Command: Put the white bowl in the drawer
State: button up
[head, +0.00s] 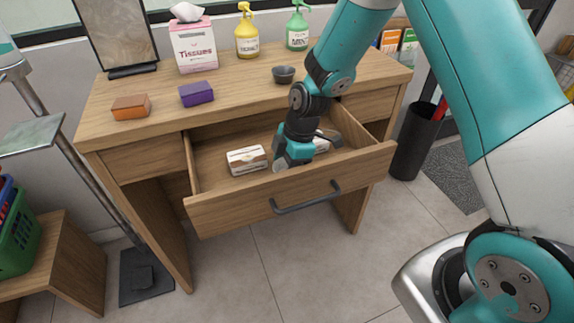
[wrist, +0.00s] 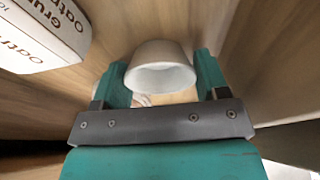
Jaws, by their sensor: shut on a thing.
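The white bowl (wrist: 160,76) shows in the wrist view between the two teal fingers of my gripper (wrist: 161,82), which is shut on it. The drawer (head: 215,211) is pulled open in the head view, with a dark handle on its front. My gripper (head: 291,152) reaches down into the drawer, near its middle. In the head view the gripper hides most or all of the bowl. I cannot tell whether the bowl touches the drawer floor.
A white and brown box (head: 247,160) lies in the drawer left of my gripper; its lettering shows close in the wrist view (wrist: 40,35). A white item (head: 322,143) is partly hidden to the right. The desk top (head: 235,82) holds a dark bowl (head: 284,74), tissues (head: 194,46) and small boxes.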

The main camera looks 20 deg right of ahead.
jog(key=o, duration=0.9)
jog(key=shift+f, duration=0.1)
jog(key=v, duration=1.2)
jog(key=s+a+r+m, duration=0.2)
jog(key=s+r+m, duration=0.1)
jog(key=s, duration=0.5)
jog(key=s+a+r+m, duration=0.3)
jog(key=s+r+m, duration=0.1)
jog(key=s, duration=0.4)
jog(key=s+a+r+m+y, duration=0.1)
jog(key=s+a+r+m, duration=0.1)
jog(key=s+r+m, duration=0.2)
jog(key=s, duration=0.3)
jog(key=shift+s+a+r, duration=0.25)
jog(key=shift+s+r, duration=0.1)
jog(key=shift+s, duration=0.05)
